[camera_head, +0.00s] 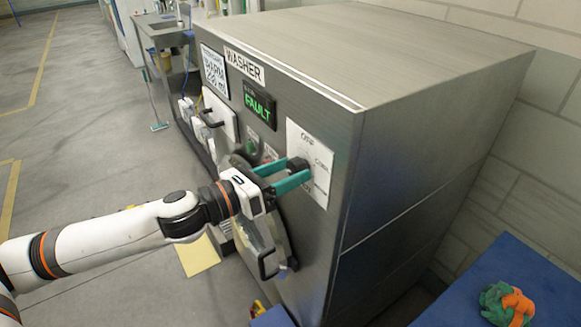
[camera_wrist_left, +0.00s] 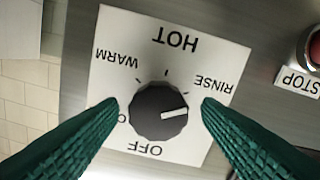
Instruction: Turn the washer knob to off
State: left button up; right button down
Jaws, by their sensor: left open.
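The washer (camera_head: 430,62) is a large steel cabinet. Its black round knob (camera_wrist_left: 158,112) sits on a white label plate (camera_wrist_left: 190,55) on the front panel. In the left wrist view the plate's words are upside down: HOT at the top, WARM upper left, RINSE at right, OFF at the bottom. The knob's white line points right, just below RINSE. My left gripper (camera_wrist_left: 159,104) is open, with one green finger on each side of the knob and a small gap on both sides. In the head view the knob (camera_head: 297,164) shows between the fingertips. My right gripper is not in view.
A red STOP button (camera_wrist_left: 315,48) is at the wrist view's right edge. A green FAULT display (camera_head: 259,106) is on the panel. A blue surface (camera_head: 535,265) with a green and orange cloth (camera_head: 508,304) is at lower right. Open floor (camera_head: 80,110) lies at left.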

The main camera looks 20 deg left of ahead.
pick_arm(q)
jog(key=shift+s, duration=0.1)
jog(key=shift+c, duration=0.2)
jog(key=c, duration=0.6)
jog(key=shift+a, duration=0.1)
jog(key=c, duration=0.4)
jog(key=shift+o, duration=0.2)
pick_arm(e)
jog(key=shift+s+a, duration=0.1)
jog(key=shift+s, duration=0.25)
pick_arm(q)
jog(key=shift+r+n, duration=0.1)
jog(key=shift+n, duration=0.2)
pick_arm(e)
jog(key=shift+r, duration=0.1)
